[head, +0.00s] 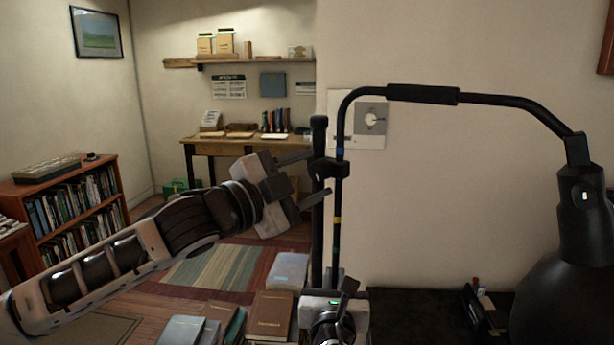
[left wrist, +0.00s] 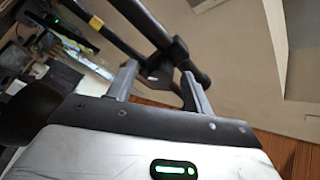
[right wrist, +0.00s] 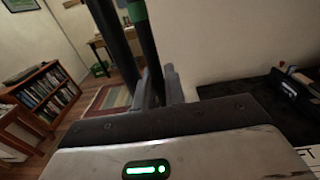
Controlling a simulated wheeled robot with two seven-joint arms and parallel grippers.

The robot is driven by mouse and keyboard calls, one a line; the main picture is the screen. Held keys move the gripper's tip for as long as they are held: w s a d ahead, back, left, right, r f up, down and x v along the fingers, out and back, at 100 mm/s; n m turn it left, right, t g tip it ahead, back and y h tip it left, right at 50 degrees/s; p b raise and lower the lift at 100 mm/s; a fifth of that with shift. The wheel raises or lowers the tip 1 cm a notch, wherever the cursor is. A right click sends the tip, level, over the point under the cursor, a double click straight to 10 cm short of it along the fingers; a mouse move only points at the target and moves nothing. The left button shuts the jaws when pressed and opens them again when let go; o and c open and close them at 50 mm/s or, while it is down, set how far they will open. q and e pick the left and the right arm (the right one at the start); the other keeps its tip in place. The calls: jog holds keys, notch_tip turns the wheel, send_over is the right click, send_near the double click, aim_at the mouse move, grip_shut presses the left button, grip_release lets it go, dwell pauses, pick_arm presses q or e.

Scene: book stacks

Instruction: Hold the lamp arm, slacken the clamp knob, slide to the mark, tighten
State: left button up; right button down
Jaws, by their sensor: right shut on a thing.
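The black lamp arm (head: 338,190) rises beside a thicker black post (head: 318,240), curves over and ends in the lamp head (head: 565,280) at right. A clamp (head: 328,169) joins arm and post. A blue band (head: 340,153) sits just above the clamp, a yellow band (head: 337,220) below it; a green band (right wrist: 138,11) shows in the right wrist view. My left gripper (head: 308,178) is open at the clamp, fingers apart around its dark part (left wrist: 158,72), likely the knob. My right gripper (head: 341,281) is shut on the lower lamp arm.
A black surface (head: 415,315) with a small dark holder (head: 482,305) lies at lower right. Books (head: 270,312) stand or lie at the bottom. A bookcase (head: 75,210) is at left, a desk (head: 240,142) at the back. A wall panel (head: 365,140) is behind the lamp arm.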

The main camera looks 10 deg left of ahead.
pick_arm(q)
jog(key=shift+s, duration=0.1)
pick_arm(e)
jog(key=shift+r, duration=0.15)
pick_arm(q)
jog(key=v, duration=1.2)
pick_arm(e)
jog(key=c, duration=1.4)
grip_release()
pick_arm(q)
jog(key=shift+d, duration=0.1)
pick_arm(e)
jog(key=shift+s, duration=0.15)
